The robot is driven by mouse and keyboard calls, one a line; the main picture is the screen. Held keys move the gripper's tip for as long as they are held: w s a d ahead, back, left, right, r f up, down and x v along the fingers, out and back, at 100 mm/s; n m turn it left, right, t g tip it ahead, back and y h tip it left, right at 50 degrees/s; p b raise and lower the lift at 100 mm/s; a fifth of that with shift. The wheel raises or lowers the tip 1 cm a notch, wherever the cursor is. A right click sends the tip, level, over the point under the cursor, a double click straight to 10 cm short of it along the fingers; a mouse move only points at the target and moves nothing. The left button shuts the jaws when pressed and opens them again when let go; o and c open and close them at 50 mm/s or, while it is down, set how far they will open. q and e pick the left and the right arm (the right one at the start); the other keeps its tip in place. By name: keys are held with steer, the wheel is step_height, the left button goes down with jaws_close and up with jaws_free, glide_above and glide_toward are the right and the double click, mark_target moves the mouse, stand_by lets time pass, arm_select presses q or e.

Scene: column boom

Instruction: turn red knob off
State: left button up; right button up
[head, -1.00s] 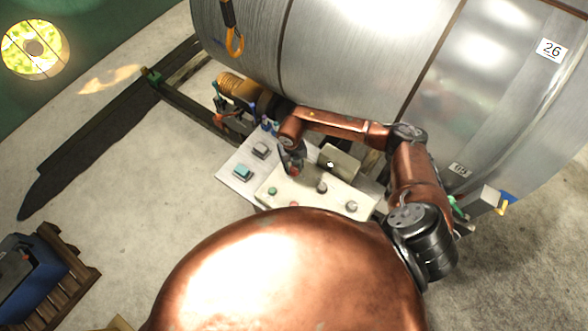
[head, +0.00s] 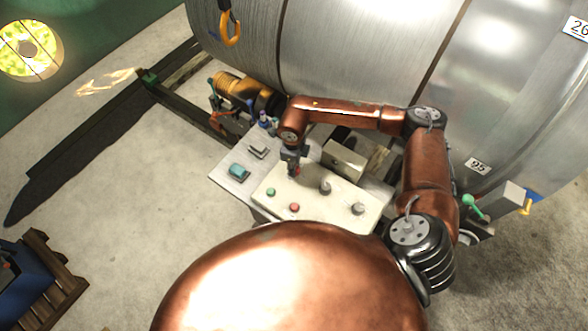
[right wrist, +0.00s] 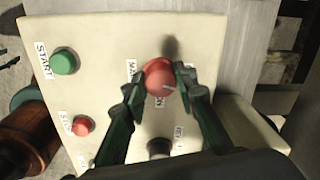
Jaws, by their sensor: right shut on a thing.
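The red knob (right wrist: 160,78) sits on the cream control panel (right wrist: 110,30) and shows between my right gripper's two dark fingers in the right wrist view. A pale line marks its face. My right gripper (right wrist: 160,85) is shut on the knob, a finger at each side. In the head view the right gripper (head: 293,168) reaches down to the panel (head: 330,205) and mostly hides the red knob (head: 297,171). Labels around the knob are partly covered by the fingers. My left gripper is not in view.
The panel also carries a green START button (right wrist: 64,62), a red STOP button (right wrist: 83,126) and grey knobs (head: 325,187). A grey box (head: 344,159) stands behind it. A large metal drum (head: 350,50) is close beyond. Open concrete floor lies left.

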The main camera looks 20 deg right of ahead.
steer(key=shift+w+n+b, duration=0.1)
steer(key=shift+n+b, duration=1.35)
steer(key=shift+n, duration=0.35)
steer(key=shift+r, duration=0.1)
steer(key=o, duration=1.2)
steer(key=shift+c, duration=0.2)
step_height(320, 180, up, 12)
steer(key=shift+s, duration=0.25)
steer(key=shift+a, duration=0.1)
